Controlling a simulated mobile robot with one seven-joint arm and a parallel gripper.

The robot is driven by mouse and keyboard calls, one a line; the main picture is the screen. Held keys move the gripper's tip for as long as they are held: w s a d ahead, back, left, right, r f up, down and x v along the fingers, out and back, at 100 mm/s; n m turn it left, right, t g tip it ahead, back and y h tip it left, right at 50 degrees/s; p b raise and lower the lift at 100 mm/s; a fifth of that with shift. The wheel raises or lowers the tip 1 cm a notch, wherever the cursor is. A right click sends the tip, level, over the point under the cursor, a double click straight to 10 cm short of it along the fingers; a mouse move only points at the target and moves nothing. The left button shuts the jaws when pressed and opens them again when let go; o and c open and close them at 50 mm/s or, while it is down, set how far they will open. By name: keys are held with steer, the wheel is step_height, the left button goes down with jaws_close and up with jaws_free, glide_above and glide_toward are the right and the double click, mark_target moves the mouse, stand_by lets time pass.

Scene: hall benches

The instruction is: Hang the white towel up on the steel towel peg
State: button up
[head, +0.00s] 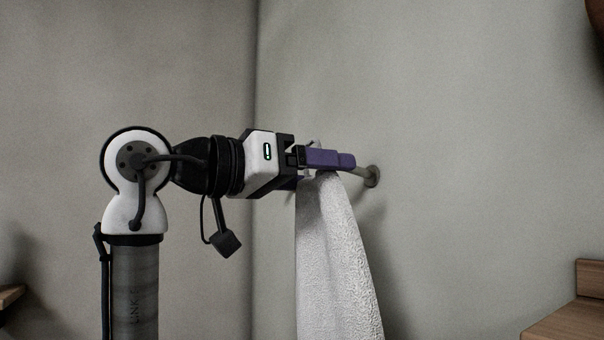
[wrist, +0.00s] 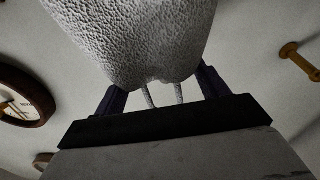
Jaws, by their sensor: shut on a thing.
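The white towel (head: 335,255) hangs straight down from the purple fingers of my gripper (head: 332,160), which are shut on its upper end. In the wrist view the towel (wrist: 135,40) fills the top middle between the two fingers. Two thin pale strands, like a hanging loop (wrist: 150,96), run from it toward the gripper. The steel towel peg (head: 371,176) sticks out of the wall, its round base just right of the fingertips. The fingers and towel hide most of its shaft. I cannot tell whether the loop is around the peg.
A wooden bench (head: 570,318) stands at the lower right, and a wooden edge (head: 10,296) shows at the lower left. In the wrist view there are a round clock (wrist: 22,98) at left and a yellowish peg (wrist: 298,60) at right. The wall around the peg is bare.

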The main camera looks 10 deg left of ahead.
mark_target(377, 189)
steer(key=shift+f+b+x, duration=0.15)
steer(key=shift+b+x, duration=0.2)
steer(key=shift+x, duration=1.2)
steer(key=shift+f+b+x, duration=0.1)
steer(key=shift+b+x, duration=0.25)
steer(key=shift+x, duration=1.15)
steer(key=shift+w+d+f, duration=0.3)
steer(key=shift+d+f, duration=0.15)
steer(key=shift+f, duration=0.2)
